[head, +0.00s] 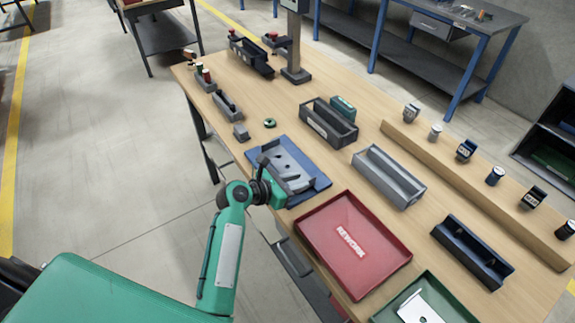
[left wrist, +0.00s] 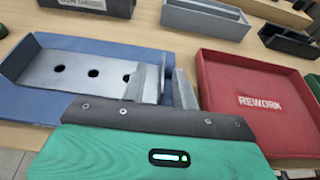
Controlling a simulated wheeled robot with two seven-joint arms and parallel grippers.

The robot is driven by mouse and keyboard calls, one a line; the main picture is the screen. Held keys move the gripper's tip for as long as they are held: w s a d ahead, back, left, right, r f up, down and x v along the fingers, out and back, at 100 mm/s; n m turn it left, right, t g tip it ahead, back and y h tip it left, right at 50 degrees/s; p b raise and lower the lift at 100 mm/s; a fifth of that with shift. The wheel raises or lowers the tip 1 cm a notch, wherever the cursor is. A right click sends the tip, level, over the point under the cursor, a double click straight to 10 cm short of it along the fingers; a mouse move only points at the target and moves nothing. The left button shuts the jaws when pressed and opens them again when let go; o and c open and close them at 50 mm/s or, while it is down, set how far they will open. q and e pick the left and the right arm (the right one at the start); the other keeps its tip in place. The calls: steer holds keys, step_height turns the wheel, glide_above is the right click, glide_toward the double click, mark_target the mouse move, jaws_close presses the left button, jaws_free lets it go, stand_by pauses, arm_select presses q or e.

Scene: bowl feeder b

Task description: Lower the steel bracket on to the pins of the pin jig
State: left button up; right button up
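A grey metal plate with a row of dark round holes, which looks like the steel bracket (head: 287,160), is at a blue, low-walled tray or fixture (head: 318,190). In the left wrist view the bracket (left wrist: 75,70) lies within the blue walls (left wrist: 25,103). My left gripper (head: 268,180) is at the near side of the bracket. In the left wrist view its two grey fingers (left wrist: 169,88) stand close together at the plate's right end. Whether they grip its edge is unclear. No jig pins can be made out. My right gripper is not in view.
A red REWORK tray (head: 320,222) stands just right of the blue tray. A green tray (head: 457,308) holding a pale plate is at the front. Grey bin (head: 405,190) and dark bins (head: 328,125) stand behind.

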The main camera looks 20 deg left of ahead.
mark_target(311, 180)
arm_select(q)
steer(key=shift+s+p+x, duration=0.2)
steer(key=shift+p+x, duration=0.4)
steer(key=shift+x, duration=2.2)
steer(key=shift+d+f, duration=0.15)
jaws_close()
